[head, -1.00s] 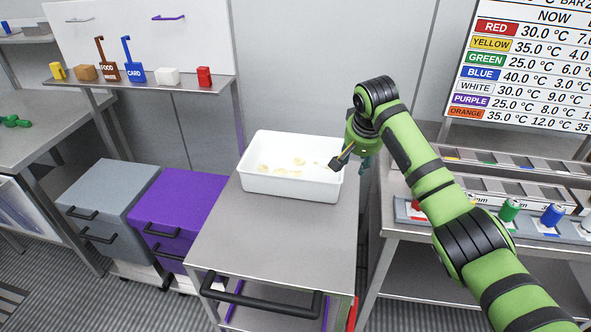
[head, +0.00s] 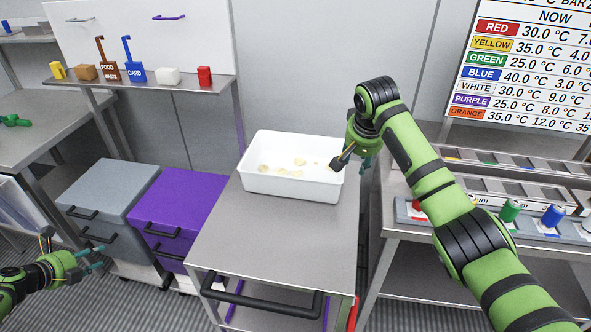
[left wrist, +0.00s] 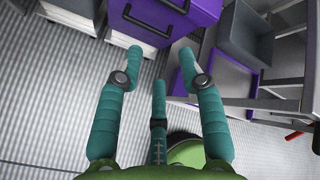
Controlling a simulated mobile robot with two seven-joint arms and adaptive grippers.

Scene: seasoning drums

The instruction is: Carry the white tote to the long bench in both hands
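The white tote (head: 290,185) sits upright on a steel cart (head: 270,235) in the head view, with several pale yellowish pieces (head: 298,162) inside. My right gripper (head: 364,162) is at the tote's right end. Its teal fingers are mostly hidden behind the wrist, so I cannot tell whether they are open or touch the rim. My left gripper (head: 100,257) is at lower left, far from the tote. In the left wrist view (left wrist: 160,62) its teal fingers are spread with nothing between them. Which surface is the long bench is not clear.
Purple drawers (head: 178,208) and grey drawers (head: 108,195) stand left of the cart. The cart has a black handle (head: 262,302). A steel bench (head: 40,120) is at far left. A rack with coloured drums (head: 552,215) is at right. The cart top before the tote is clear.

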